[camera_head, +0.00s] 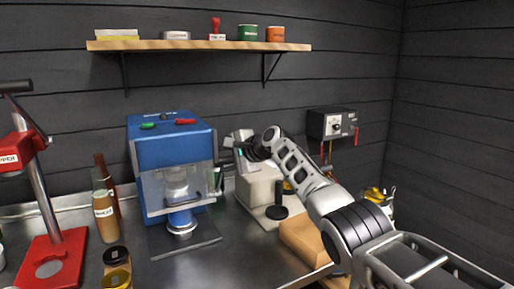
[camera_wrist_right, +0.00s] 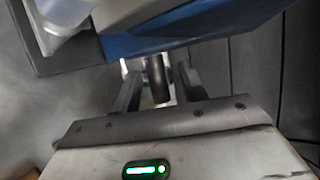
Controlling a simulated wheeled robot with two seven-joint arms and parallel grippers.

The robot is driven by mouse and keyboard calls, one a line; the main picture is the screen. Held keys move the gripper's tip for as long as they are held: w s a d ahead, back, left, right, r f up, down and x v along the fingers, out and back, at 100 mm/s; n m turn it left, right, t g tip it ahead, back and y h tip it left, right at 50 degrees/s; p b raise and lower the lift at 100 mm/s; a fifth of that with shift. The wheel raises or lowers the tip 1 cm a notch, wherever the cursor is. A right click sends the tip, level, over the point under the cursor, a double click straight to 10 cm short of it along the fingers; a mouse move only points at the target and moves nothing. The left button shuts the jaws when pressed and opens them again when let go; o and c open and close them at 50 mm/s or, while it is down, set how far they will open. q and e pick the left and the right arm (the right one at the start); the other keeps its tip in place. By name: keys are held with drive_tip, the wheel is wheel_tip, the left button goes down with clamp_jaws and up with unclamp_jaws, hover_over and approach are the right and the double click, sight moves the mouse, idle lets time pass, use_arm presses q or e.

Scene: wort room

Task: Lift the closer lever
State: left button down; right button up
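The blue machine (camera_head: 172,145), which seems to be the closer, stands on the metal counter at the centre left. It also shows, upside down, across the top of the right wrist view (camera_wrist_right: 190,30). My right gripper (camera_head: 240,152) is at the machine's right side. In the right wrist view its two fingers (camera_wrist_right: 158,88) are apart, with a dark round bar (camera_wrist_right: 157,78), likely the lever's grip, between them. Gaps show on both sides of the bar. In the head view my gripper and wrist largely hide this bar. My left gripper is not in view.
A cardboard-coloured block (camera_head: 305,238) lies under my right forearm. Bottles (camera_head: 104,212) and a red capper stand (camera_head: 56,262) are at the left. A shelf (camera_head: 200,45) hangs above.

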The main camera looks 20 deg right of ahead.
use_arm(q)
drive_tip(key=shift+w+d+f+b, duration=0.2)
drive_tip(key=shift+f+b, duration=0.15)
drive_tip(key=shift+b, duration=0.7)
use_arm(e)
drive_tip(key=v, duration=1.4)
drive_tip(key=shift+s, duration=0.25)
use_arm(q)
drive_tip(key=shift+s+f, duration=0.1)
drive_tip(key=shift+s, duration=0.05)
use_arm(e)
drive_tip(key=shift+a, duration=0.1)
